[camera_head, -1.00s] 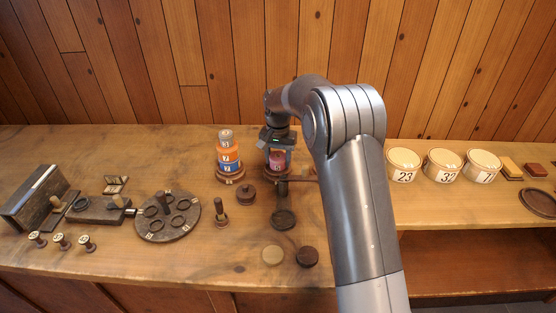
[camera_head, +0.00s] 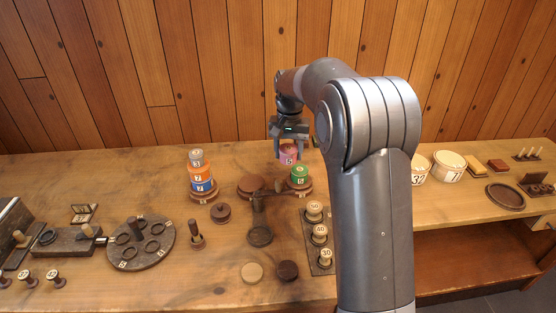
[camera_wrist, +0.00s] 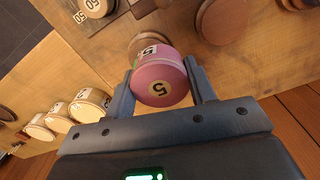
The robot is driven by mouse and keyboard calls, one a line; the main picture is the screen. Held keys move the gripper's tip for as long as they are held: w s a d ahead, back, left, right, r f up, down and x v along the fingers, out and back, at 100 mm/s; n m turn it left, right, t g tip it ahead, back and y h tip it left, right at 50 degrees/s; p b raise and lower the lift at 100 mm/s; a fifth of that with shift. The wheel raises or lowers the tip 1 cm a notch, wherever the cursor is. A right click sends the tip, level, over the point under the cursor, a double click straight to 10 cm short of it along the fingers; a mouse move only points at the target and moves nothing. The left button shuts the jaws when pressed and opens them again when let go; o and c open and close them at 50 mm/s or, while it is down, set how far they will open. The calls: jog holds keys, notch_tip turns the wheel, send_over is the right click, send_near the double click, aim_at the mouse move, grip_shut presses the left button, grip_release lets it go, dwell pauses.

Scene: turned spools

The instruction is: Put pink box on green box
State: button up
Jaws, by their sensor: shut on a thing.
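The pink box (camera_head: 289,155), a short round tub with a number 5 label, is held between the two fingers of my gripper (camera_head: 288,146). In the wrist view the pink box (camera_wrist: 160,80) sits between the gripper fingers (camera_wrist: 164,88). The green box (camera_head: 299,175), also round and labelled, stands on the right round wooden pan (camera_head: 301,190) of a balance-like stand. In the head view the pink box is above and slightly left of the green box. I cannot tell whether they touch. The green box is mostly hidden in the wrist view.
The stand's left pan (camera_head: 250,187) looks empty. A stack of orange and blue tubs (camera_head: 202,180) stands to the left. A board with several numbered spools (camera_head: 319,233) lies in front. Cream bowls (camera_head: 449,166) are at right. My arm hides part of the table.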

jog(key=s+d+r, duration=0.2)
jog(key=d+r, duration=0.2)
jog(key=d, duration=1)
send_over(300, 169)
notch_tip(300, 169, down, 6)
jog(key=shift+f, duration=2.25)
jog(key=o, duration=1)
jog(key=shift+f, duration=0.1)
jog(key=shift+c, duration=0.2)
